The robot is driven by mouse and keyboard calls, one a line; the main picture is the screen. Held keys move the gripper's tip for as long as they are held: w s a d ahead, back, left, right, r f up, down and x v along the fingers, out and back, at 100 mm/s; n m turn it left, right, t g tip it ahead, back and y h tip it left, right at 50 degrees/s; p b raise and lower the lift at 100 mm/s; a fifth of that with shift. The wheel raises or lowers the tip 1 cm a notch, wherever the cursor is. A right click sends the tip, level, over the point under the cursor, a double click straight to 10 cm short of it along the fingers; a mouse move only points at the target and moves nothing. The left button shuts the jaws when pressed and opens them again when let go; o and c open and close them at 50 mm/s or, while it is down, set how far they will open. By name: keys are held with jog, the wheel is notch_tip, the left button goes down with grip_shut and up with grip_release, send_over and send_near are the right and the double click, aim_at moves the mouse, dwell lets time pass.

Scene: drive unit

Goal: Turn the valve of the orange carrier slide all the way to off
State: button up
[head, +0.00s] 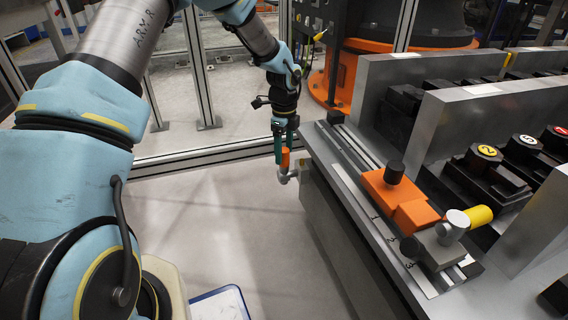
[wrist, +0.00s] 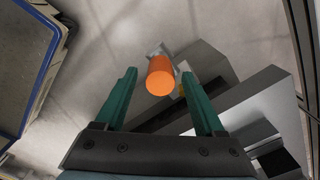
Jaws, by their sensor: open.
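The orange carrier (head: 398,197) sits on a rail along the near edge of the bench, with a black knob on top. An orange valve handle (head: 285,158) on a grey elbow fitting (head: 286,177) sticks out from the bench's left side. My gripper (head: 286,149) points down over this handle, its green fingers apart. In the wrist view, the orange handle (wrist: 160,76) shows as a cylinder between the open fingertips (wrist: 158,72), with a gap on each side. The fitting below it is mostly hidden by the handle.
A grey block with a silver knob (head: 452,227) and a yellow cylinder (head: 479,216) stand nearer on the bench. Upright grey plates and numbered black units (head: 487,168) lie right. A framed fence (head: 200,75) stands behind.

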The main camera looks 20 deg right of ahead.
aim_at(284, 159)
jog(key=shift+f+b, duration=0.35)
jog(key=shift+f, duration=1.35)
grip_shut()
